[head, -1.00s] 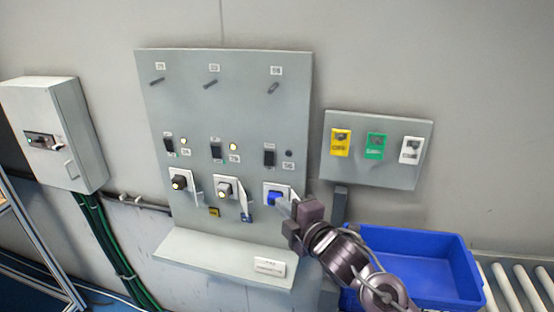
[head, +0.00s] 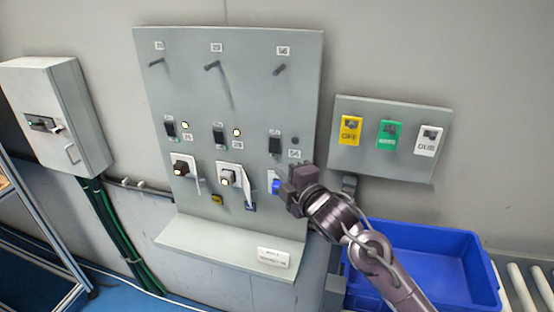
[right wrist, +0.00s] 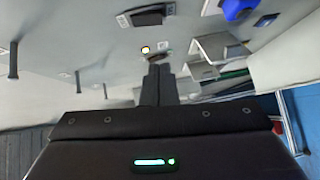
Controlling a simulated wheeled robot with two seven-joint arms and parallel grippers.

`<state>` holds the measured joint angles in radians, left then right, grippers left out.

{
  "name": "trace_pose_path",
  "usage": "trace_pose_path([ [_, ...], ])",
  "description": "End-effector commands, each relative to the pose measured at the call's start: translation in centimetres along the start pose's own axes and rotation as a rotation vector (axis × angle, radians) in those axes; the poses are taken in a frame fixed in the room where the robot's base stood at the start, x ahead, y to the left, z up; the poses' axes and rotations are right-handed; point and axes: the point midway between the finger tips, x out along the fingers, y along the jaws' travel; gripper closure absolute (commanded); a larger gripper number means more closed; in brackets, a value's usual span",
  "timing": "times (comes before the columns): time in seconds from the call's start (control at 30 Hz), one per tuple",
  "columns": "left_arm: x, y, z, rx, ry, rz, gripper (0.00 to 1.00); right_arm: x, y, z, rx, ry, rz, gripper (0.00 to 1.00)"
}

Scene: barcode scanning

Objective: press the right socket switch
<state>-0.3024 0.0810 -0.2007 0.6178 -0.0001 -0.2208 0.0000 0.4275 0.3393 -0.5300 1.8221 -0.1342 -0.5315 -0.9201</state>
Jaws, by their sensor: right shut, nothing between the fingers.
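The right socket switch is a black rocker (head: 274,145) on the grey panel, above the right socket. The round lamp (head: 295,141) beside it looks dark. A blue plug (head: 275,186) sits in the right socket, partly hidden by my right gripper. My right gripper (head: 284,188) is shut and empty, in front of the panel beside the blue plug and lower than the rocker. In the right wrist view its closed fingers (right wrist: 158,84) point toward the panel, with a black rocker (right wrist: 148,15) and the blue plug (right wrist: 238,8) at the top. Contact cannot be told. My left gripper is not in view.
The left switch (head: 170,129) and middle switch (head: 218,137) have lit lamps. Several pegs stick out above. A ledge (head: 230,240) juts out below.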

Motion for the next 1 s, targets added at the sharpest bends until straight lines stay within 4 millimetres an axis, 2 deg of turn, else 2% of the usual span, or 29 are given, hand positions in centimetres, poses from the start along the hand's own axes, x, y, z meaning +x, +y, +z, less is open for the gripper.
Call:
trace_pose_path([
  [0.1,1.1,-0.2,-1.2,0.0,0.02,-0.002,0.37,2.9,-0.2,-0.1,0.003,0.001,0.003,1.0],
  [0.2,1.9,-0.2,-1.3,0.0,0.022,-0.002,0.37,4.9,-0.2,-0.1,0.001,0.001,0.003,1.0],
  [0.27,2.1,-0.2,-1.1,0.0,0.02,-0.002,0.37,6.0,-0.2,0.1,0.001,0.0,0.001,1.0],
  [0.4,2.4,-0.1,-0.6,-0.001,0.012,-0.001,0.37,7.3,-0.1,1.8,0.0,-0.001,0.0,1.0],
  [0.6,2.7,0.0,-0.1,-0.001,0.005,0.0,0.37,8.2,-0.1,2.7,0.0,0.001,0.0,1.0],
  [1.0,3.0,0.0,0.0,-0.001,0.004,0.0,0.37,8.3,-0.2,2.9,-0.003,0.0,0.003,1.0],
])
